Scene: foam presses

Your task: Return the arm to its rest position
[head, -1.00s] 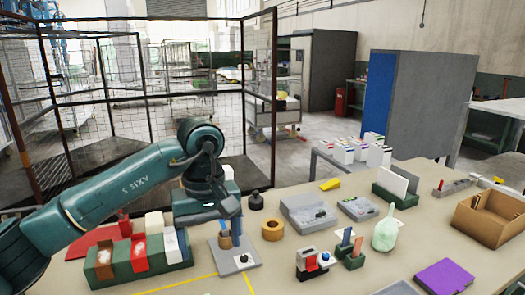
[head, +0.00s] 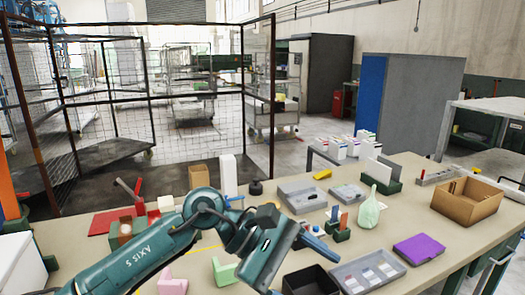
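My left arm comes in from the lower left and reaches low over the near part of the table (head: 405,223). Its gripper (head: 298,268) points to the right, with one blue finger at its upper end and a bit of another at its lower end. The fingers stand wide apart and I see nothing between them. A black open bin (head: 310,280) lies just to the right of the gripper; I cannot tell how close. My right gripper is not in view.
A grey tray (head: 370,274), purple folder (head: 419,248) and cardboard box (head: 467,200) are to the right. A green bottle (head: 369,210) stands mid-table. Pink (head: 173,284) and light green (head: 224,272) pieces lie by the arm. Bare tabletop shows around the bottle.

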